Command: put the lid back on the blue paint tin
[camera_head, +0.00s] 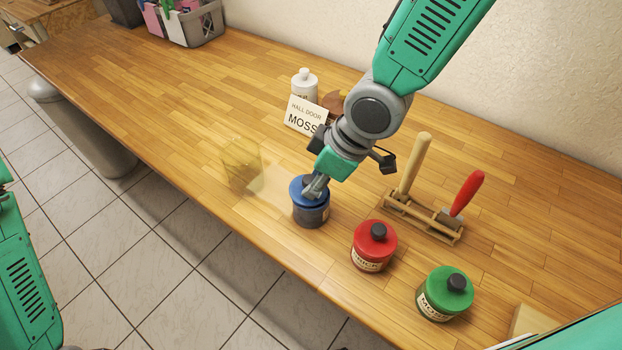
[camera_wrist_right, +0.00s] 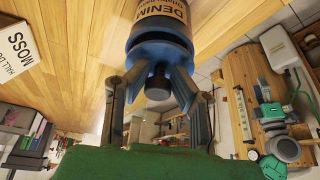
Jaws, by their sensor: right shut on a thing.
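The blue paint tin (camera_head: 311,216) stands upright near the front edge of the bench. Its label reads DENIM in the right wrist view (camera_wrist_right: 163,8). The blue lid (camera_head: 297,187) is at the tin's mouth, lined up with it. In the wrist view the lid (camera_wrist_right: 150,52) meets the tin's rim; I cannot tell whether it is fully seated. My right gripper (camera_head: 316,187) comes down from above and is shut on the lid's dark knob (camera_wrist_right: 158,86), with a finger on each side. My left gripper is out of view; only my left arm shows at the left edge.
A red tin (camera_head: 373,256) and a green tin (camera_head: 443,303), both lidded, stand right of the blue tin. A wooden rack (camera_head: 408,221) holds two handled tools. A MOSS card (camera_head: 305,117), white bottle (camera_head: 304,85) and see-through yellowish block (camera_head: 242,165) stand nearby.

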